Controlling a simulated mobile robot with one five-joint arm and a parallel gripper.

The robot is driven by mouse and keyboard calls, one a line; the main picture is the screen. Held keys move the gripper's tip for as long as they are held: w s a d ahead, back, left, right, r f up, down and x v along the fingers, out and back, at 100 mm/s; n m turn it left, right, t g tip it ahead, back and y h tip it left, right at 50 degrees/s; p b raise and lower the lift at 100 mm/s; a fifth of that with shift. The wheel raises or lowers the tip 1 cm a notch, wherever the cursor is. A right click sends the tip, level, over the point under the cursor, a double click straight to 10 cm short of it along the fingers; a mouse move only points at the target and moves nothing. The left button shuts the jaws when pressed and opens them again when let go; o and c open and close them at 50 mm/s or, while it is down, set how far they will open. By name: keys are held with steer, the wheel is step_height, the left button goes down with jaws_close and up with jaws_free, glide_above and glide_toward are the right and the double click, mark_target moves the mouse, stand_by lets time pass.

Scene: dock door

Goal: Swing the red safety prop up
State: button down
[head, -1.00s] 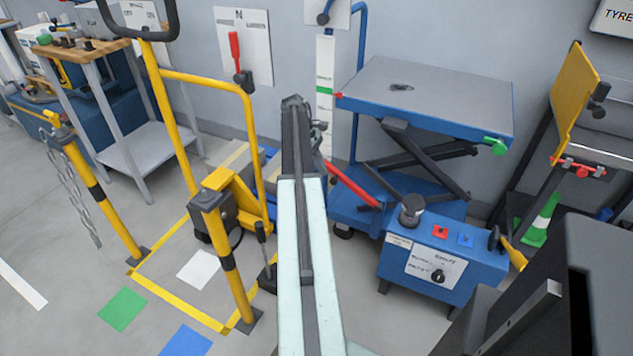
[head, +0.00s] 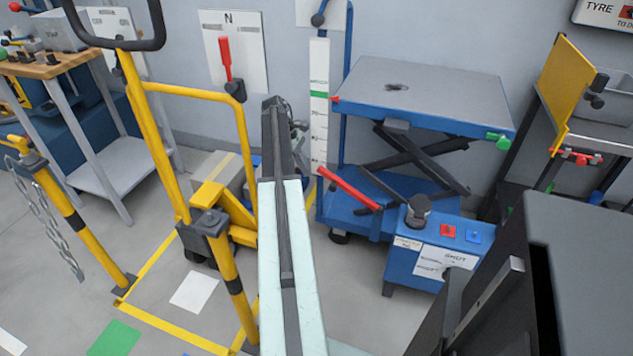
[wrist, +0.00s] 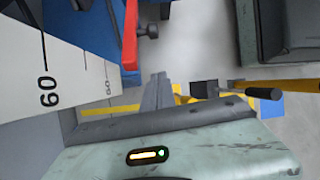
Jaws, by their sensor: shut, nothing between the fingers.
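The red safety prop (head: 348,187) is a flat red bar at the left end of the blue lift table (head: 425,115). It slants down to the right from near the table's left upright, below the raised platform. In the wrist view the red bar (wrist: 130,35) runs down from the top edge beside a dark knob. My gripper (wrist: 158,90) is shut and empty, its dark fingers below and right of the bar's lower end, apart from it in the picture. In the head view my arm largely hides the gripper, left of the prop.
A white height scale (head: 319,105) stands just left of the lift table. A blue control box (head: 435,250) with a dark knob sits in front. A yellow pallet truck (head: 225,205) and yellow post (head: 230,265) stand left of my arm.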

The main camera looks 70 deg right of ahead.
steer(key=b+x, duration=1)
steer(key=x, duration=0.1)
steer(key=r+p, duration=0.1)
steer(key=s+r+p, duration=0.1)
steer(key=p, duration=0.1)
steer(key=s+r+p, duration=0.1)
steer(key=r, duration=0.1)
steer(key=shift+s+d, duration=0.1)
steer(key=shift+d, duration=0.15)
